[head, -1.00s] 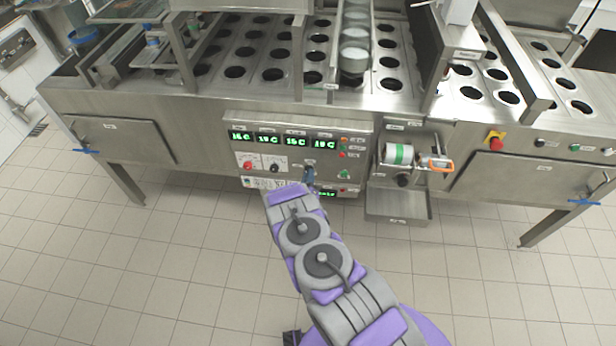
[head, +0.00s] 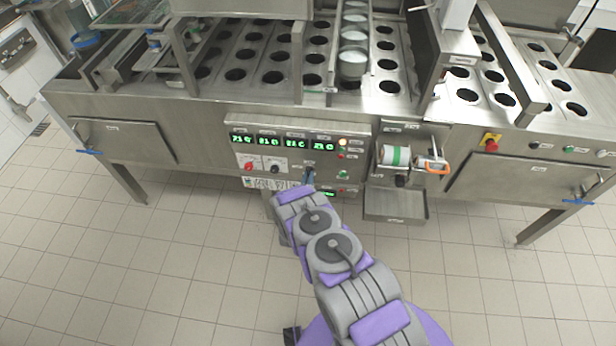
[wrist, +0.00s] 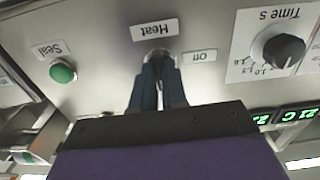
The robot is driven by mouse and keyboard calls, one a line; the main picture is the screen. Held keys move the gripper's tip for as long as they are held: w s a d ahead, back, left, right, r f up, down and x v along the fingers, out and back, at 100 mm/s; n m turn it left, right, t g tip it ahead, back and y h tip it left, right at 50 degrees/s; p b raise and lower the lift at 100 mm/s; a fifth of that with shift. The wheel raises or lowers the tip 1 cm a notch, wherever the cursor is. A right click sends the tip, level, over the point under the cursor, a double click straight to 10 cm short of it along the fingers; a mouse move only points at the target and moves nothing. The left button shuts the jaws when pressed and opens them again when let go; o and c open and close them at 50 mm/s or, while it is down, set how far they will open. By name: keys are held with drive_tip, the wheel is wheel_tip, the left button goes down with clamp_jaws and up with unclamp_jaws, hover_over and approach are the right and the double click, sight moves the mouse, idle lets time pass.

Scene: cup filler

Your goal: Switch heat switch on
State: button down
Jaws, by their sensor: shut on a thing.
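The heat switch (wrist: 159,56) sits under a "Heat" label, which appears upside down in the wrist view, with an "Off" label beside it. My gripper (wrist: 158,66) is shut on the switch, and its blue fingers hide most of it. The switch's exact position is hard to read. In the head view my gripper (head: 308,176) reaches the lower right part of the control panel (head: 240,178). The arm hides part of the panel there.
A green Seal button (wrist: 62,71) and a black Time knob (wrist: 284,50) flank the switch. Green temperature displays (head: 282,143) and an indicator lamp (head: 342,142) are above. A film roll (head: 396,155) and open tray (head: 394,205) stand to the right.

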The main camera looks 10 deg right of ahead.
idle(0.6)
drive_tip(key=c, duration=1.2)
unclamp_jaws()
drive_tip(key=shift+o, duration=0.2)
drive_tip(key=p+v, duration=0.1)
drive_tip(key=v, duration=1.6)
drive_tip(key=shift+p, duration=0.3)
drive_tip(key=shift+a, duration=0.1)
